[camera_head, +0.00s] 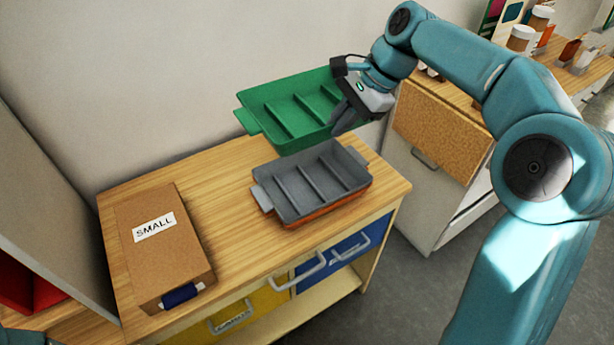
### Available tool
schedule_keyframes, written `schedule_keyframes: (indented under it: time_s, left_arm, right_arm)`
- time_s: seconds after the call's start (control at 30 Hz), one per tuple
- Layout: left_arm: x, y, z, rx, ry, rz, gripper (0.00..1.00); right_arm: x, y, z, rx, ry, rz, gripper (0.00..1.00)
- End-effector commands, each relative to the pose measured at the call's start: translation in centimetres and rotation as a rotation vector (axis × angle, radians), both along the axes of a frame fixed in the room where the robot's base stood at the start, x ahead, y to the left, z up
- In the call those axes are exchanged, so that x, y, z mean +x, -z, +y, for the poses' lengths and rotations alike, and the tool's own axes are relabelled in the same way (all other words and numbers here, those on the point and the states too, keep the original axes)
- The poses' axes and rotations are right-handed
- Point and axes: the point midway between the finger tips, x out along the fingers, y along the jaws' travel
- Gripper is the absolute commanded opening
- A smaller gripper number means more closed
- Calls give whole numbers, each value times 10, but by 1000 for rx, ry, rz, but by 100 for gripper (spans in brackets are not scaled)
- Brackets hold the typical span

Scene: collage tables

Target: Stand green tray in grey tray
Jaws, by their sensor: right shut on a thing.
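The green tray (290,106) has several compartments split by dividers and a tab handle at its left end. My right gripper (340,122) is shut on the green tray at its right end and holds it in the air, tilted, behind and above the grey tray. The grey tray (312,181) also has dividers and end tabs. It sits on top of an orange tray (330,206) on the wooden cabinet top. The grey tray's compartments look empty. My left gripper is not in view.
A brown cardboard box (165,245) labelled SMALL lies on the wooden top (228,190) at left, with a dark blue item (180,295) at its front edge. A white wall stands behind. The top between box and trays is clear.

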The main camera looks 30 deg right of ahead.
Motion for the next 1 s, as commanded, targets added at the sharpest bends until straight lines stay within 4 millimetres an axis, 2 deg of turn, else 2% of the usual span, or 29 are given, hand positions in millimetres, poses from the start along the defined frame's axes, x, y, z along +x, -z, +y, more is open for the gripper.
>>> schedule_keyframes:
  time_s: [0.07,0.17,0.5,0.6,0.87,1.0]
  left_arm:
    - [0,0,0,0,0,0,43]
    - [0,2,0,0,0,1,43]
    - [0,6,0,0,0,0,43]
    - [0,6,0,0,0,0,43]
    - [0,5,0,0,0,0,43]
    - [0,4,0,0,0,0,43]
  right_arm:
    - [-2,0,0,0,1,-3,0]
    - [-4,15,0,1,0,1,0]
    - [-9,112,0,2,0,5,0]
    - [-9,135,-1,1,1,2,0]
    - [-7,165,-1,0,0,0,0]
    - [-6,188,0,1,0,1,0]
